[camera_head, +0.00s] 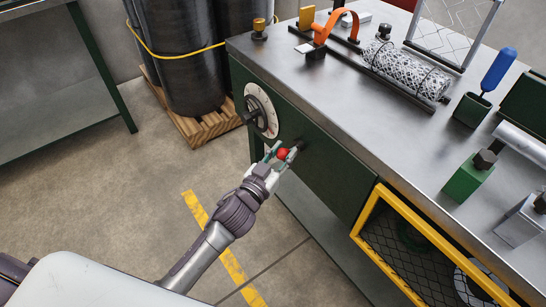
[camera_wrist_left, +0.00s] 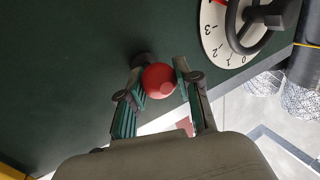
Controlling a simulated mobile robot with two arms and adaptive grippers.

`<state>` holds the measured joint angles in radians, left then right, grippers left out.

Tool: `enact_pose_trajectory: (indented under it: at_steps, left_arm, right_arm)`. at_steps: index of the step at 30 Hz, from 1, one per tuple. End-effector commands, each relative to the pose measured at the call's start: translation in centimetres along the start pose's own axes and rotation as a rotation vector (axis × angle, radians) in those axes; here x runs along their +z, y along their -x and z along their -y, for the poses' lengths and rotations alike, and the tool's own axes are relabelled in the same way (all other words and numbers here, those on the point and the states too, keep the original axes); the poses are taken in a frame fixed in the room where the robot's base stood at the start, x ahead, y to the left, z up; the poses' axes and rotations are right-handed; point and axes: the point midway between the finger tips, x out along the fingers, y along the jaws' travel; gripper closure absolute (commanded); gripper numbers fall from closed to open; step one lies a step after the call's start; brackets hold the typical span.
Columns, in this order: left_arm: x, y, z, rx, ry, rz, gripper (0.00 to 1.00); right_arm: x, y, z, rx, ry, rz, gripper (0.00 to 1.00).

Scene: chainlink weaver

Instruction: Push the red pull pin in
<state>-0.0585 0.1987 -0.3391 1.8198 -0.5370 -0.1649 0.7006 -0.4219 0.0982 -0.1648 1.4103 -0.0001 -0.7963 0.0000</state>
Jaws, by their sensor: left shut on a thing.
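The red pull pin (camera_head: 282,154) has a round red knob and sits on the dark green front panel of the bench, below and right of a dial. In the left wrist view the red knob (camera_wrist_left: 159,80) is between the fingers, with a dark collar (camera_wrist_left: 143,60) behind it at the panel. My left gripper (camera_head: 279,152) is at the panel, its two fingers on either side of the knob and shut on it. It also shows in the left wrist view (camera_wrist_left: 160,86). My right gripper is not in view.
A white dial with a black handwheel (camera_head: 262,112) is on the panel close to my left gripper. A yellow-framed mesh door (camera_head: 390,240) is to the right. The steel benchtop (camera_head: 330,105) holds a wire mesh roll (camera_head: 405,72) and a green block (camera_head: 468,180).

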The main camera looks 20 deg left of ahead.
Motion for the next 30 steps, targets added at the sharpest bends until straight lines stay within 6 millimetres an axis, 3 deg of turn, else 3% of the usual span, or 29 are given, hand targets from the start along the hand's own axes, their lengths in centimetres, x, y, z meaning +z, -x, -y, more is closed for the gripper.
enact_pose_trajectory:
  at_steps: [7, 8, 12, 23, 30]
  left_arm:
    - [-0.2, -0.2, 0.0, -0.002, -0.002, -0.003, 1.00]
    - [-0.2, -0.2, 0.0, -0.002, -0.002, -0.003, 0.66]
    - [-0.2, -0.2, 0.0, -0.001, -0.002, -0.003, 0.42]
    - [-0.1, 0.2, 0.0, -0.001, -0.001, -0.001, 0.42]
    - [0.1, 4.2, -0.1, 0.000, 0.001, 0.002, 0.42]
  right_arm:
    - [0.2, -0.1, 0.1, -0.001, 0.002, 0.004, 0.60]
    - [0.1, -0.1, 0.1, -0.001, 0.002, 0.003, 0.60]
    - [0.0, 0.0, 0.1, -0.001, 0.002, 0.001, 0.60]
    - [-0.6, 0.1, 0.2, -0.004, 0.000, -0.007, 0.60]
    - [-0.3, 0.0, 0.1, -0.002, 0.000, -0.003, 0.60]
